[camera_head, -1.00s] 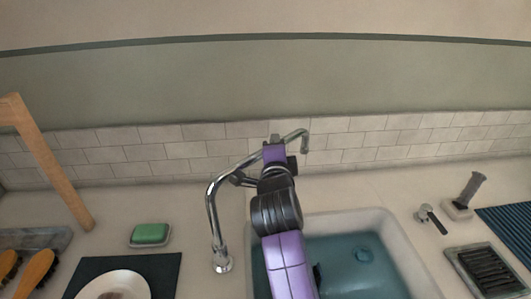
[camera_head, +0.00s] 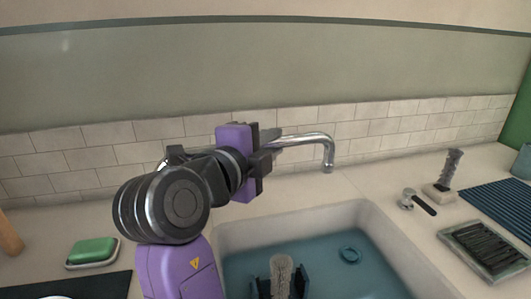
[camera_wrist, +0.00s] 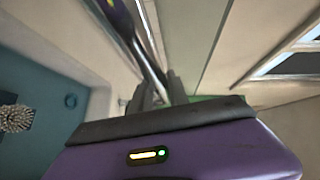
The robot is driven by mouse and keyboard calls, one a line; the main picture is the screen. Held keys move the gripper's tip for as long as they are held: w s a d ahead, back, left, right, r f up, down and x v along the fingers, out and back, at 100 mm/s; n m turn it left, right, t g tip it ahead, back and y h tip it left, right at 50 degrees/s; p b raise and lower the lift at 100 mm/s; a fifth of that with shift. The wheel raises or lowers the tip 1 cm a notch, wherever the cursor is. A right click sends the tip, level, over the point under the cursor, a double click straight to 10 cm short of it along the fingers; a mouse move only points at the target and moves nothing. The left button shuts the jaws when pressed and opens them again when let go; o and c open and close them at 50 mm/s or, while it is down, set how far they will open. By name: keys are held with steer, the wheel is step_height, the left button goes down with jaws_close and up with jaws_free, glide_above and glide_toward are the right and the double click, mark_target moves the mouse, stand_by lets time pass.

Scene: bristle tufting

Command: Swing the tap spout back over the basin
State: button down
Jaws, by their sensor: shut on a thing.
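The chrome tap spout (camera_head: 302,138) runs rightward from my gripper (camera_head: 268,162) in the head view. Its bent tip points down and appears above the counter near the basin's back rim; its exact depth is hard to tell. My gripper is shut on the spout. The tap's base and riser are hidden behind my arm. In the wrist view my gripper (camera_wrist: 160,92) closes around the shiny spout (camera_wrist: 148,60), with the basin (camera_wrist: 98,103) at the left.
A green soap on a dish (camera_head: 92,252) lies left. A brush (camera_head: 281,275) stands at the basin's front. Right of the basin are a small metal-headed tool (camera_head: 410,200), a grey-handled item (camera_head: 449,175), a bristle tray (camera_head: 485,252) and a blue ribbed mat (camera_head: 500,195).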

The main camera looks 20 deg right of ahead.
steer(key=shift+s+f+m+g+h+b, duration=0.1)
steer(key=shift+s+m+g+h+b, duration=0.35)
steer(key=shift+s, duration=0.1)
steer(key=c, duration=1.3)
jaws_free()
steer(key=shift+s, duration=0.1)
steer(key=shift+a, duration=0.1)
steer(key=v, duration=0.7)
steer(key=shift+s+a, duration=0.25)
steer(key=shift+a, duration=0.05)
steer(key=shift+a, duration=0.1)
